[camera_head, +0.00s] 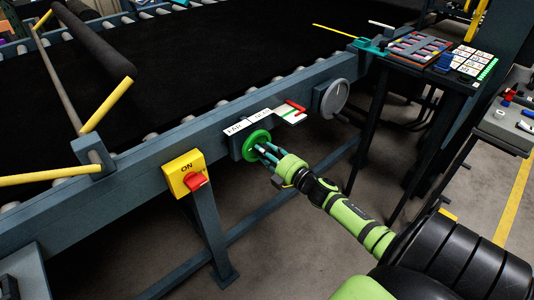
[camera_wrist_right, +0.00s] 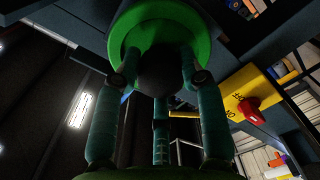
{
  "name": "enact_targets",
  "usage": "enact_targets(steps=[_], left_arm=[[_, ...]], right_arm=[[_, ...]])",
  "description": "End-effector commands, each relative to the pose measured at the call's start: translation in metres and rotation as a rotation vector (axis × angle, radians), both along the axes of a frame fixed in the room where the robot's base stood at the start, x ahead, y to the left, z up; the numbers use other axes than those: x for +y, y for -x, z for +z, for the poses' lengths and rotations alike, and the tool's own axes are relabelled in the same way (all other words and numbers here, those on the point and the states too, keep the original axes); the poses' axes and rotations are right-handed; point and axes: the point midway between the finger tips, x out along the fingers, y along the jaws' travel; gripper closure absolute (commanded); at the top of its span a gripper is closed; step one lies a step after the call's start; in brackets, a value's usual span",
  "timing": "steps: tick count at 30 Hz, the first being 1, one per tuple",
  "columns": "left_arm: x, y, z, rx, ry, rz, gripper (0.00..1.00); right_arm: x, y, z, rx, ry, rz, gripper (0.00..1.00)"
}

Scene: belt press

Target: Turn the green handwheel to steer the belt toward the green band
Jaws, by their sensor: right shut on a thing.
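The green handwheel (camera_head: 256,143) is mounted on the side of the blue conveyor frame, below a white label plate. My right gripper (camera_head: 266,151) reaches it from the lower right, with its fingers on the wheel. In the right wrist view, the green wheel (camera_wrist_right: 166,28) fills the top, and the teal fingers of my right gripper (camera_wrist_right: 159,75) are closed around its dark hub. The black belt (camera_head: 215,50) lies on the rollers behind. My left gripper is not in view.
A yellow ON switch box (camera_head: 184,174) with a red knob sits left of the wheel. A grey round wheel (camera_head: 334,97) and a small red pointer (camera_head: 296,106) are to its right. A dark table (camera_head: 420,75) with trays stands at the right.

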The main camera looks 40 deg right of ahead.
Motion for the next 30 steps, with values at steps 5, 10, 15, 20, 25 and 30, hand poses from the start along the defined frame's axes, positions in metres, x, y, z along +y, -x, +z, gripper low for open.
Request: enact_targets(steps=[5,10,15,20,25,30], left_arm=[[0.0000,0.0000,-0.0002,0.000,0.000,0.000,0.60],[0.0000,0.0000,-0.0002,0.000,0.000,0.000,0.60],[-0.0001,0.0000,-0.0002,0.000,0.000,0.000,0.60],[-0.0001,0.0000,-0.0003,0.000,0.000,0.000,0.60],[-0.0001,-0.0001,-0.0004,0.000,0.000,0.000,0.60],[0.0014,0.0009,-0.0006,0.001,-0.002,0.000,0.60]], right_arm=[[0.0026,-0.0022,0.0065,-0.015,0.023,0.008,0.92],[0.0031,-0.0022,0.0063,-0.016,0.026,0.009,0.92],[0.0034,-0.0021,0.0061,-0.015,0.024,0.009,0.92],[0.0029,-0.0016,0.0046,-0.012,0.023,0.007,0.36],[0.0020,-0.0009,0.0023,-0.007,0.023,0.005,0.36],[0.0016,0.0024,0.0008,-0.003,0.023,0.004,0.36]])
